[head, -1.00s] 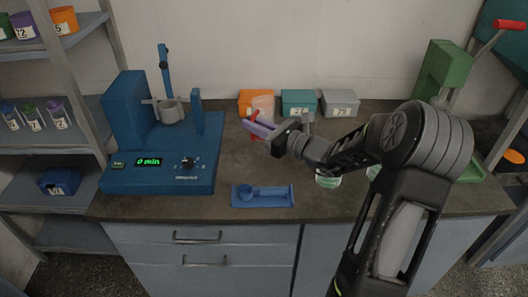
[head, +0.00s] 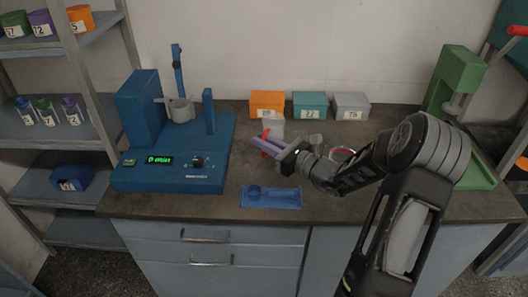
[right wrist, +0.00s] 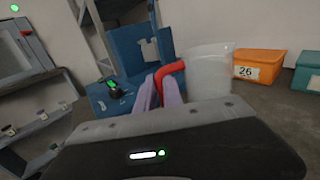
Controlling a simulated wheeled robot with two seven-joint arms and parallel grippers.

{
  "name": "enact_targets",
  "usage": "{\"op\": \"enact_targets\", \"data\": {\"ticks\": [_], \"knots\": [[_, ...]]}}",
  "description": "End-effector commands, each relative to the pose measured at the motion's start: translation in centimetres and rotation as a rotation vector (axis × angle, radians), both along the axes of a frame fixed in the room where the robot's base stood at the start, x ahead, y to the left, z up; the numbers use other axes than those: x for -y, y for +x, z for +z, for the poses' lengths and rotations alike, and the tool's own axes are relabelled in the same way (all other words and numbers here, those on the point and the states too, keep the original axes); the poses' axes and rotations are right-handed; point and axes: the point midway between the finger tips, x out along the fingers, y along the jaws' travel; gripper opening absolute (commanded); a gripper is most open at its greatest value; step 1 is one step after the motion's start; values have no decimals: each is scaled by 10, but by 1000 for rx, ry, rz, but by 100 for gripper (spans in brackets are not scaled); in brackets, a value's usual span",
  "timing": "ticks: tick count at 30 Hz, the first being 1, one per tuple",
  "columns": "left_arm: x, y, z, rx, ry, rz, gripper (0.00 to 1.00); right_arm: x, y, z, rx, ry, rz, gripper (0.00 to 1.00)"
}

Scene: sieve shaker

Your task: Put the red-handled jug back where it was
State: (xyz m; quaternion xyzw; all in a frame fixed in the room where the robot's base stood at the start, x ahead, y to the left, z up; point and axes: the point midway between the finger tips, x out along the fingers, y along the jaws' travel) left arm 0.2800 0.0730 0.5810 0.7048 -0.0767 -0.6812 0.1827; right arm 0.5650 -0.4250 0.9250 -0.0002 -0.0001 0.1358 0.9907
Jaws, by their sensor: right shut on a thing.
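The clear jug (head: 277,128) with its red handle (head: 265,137) is in front of the orange and teal bins, right of the blue machine. My right gripper (head: 269,144) has its purple fingers closed on the red handle. In the right wrist view the jug (right wrist: 208,72) looks nearly upright, with the handle (right wrist: 168,73) between the fingers (right wrist: 158,92). I cannot tell whether its base touches the worktop. My left gripper is not in view.
The blue machine (head: 150,178) with a green display stands left. A blue tray (head: 285,197) lies in front. Orange (head: 266,103), teal (head: 309,105) and grey (head: 351,106) bins line the wall. A green press (head: 455,80) stands right. My arm partly hides a red-rimmed round thing (head: 342,151).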

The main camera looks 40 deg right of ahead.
Motion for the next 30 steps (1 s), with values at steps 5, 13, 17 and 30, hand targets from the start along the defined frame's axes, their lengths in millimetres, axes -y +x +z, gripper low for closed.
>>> {"op": "enact_targets", "data": {"ticks": [5,13,17,30], "knots": [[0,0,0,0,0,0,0,0,0,-13,-1,2,-1,0],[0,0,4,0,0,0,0,0,0,-37,2,0,0,0],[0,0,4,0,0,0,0,0,0,-37,2,-1,0,0],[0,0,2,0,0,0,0,0,0,-39,0,0,0,32]]}}
